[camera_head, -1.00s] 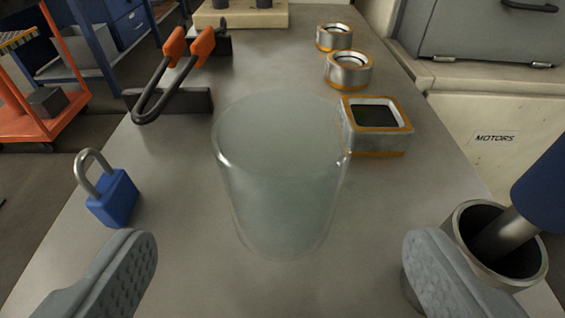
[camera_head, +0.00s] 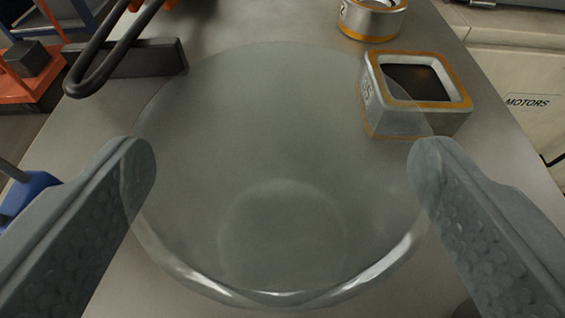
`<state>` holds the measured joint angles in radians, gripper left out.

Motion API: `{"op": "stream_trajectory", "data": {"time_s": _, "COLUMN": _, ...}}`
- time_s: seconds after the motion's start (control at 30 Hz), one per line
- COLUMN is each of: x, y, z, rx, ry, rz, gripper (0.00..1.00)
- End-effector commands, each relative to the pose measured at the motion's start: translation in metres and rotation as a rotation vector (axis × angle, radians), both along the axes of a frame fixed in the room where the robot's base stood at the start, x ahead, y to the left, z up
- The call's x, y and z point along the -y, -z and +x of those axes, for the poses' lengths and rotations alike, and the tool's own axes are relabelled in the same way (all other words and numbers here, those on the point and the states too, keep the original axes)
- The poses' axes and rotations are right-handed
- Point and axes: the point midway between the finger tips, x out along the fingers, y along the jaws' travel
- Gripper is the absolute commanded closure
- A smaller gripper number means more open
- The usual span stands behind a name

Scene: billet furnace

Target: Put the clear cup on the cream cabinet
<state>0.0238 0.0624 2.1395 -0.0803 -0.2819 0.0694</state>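The clear cup (camera_head: 280,160) stands on the grey bench top, large in the middle of the view, its wide rim seen from above and its round base (camera_head: 282,235) showing through. My gripper (camera_head: 283,165) is open, with one finger on each side of the cup. The cup's edges overlap both fingertips in the picture; I cannot tell whether they touch. A cream cabinet (camera_head: 500,70) with a "MOTORS" label stands beyond the bench at the upper right, only partly in view.
A square metal block with orange edges (camera_head: 400,122) sits close behind the cup at right. A round metal ring (camera_head: 372,22) is beyond it. A dark rack with a looped bar (camera_head: 130,60) stands at upper left.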

Motion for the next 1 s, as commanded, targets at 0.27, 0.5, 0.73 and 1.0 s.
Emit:
{"op": "stream_trajectory", "data": {"time_s": 0.27, "x": 0.0, "y": 0.0, "z": 0.0, "rx": 0.0, "ry": 0.0, "rz": 0.0, "gripper": 0.32}}
{"op": "stream_trajectory", "data": {"time_s": 0.5, "x": 0.0, "y": 0.0, "z": 0.0, "rx": 0.0, "ry": 0.0, "rz": 0.0, "gripper": 0.68}}
{"op": "stream_trajectory", "data": {"time_s": 0.73, "x": 0.0, "y": -0.003, "z": 0.0, "rx": 0.001, "ry": 0.0, "rz": -0.001, "gripper": 0.69}}
{"op": "stream_trajectory", "data": {"time_s": 1.0, "x": 0.0, "y": -0.042, "z": 0.0, "rx": 0.003, "ry": 0.0, "rz": 0.0, "gripper": 0.69}}
